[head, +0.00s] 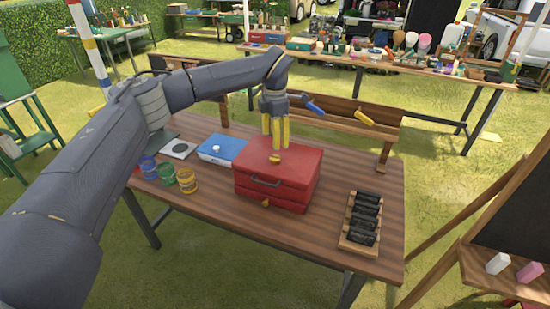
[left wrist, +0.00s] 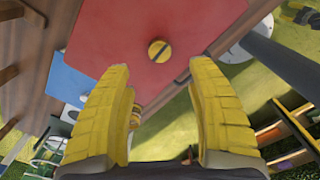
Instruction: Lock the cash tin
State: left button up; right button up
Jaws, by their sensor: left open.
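The red cash tin (head: 300,178) stands on the wooden table with its lid down. A dark handle (head: 265,181) is on its front. A round brass knob (head: 275,159) sits on the lid; in the left wrist view this knob (left wrist: 160,51) shows a dark slot across it. A small brass piece (head: 265,203) shows low on the front. My left gripper (head: 278,143) points down over the lid, close to the knob. In the left wrist view its yellow fingers (left wrist: 166,85) are apart with nothing held between them. My right gripper is out of view.
A blue box (head: 222,149) with a white knob is left of the tin. Several paint pots (head: 167,173) stand farther left. A wooden rack (head: 350,238) of black items is to the right. The wooden table (head: 225,212) is clear in front of the tin.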

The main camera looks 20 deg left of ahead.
aim_at(275, 157)
pick_arm(q)
notch_tip(275, 157, down, 9)
jog(key=shift+r, duration=0.15)
dwell(0.5)
grip_shut()
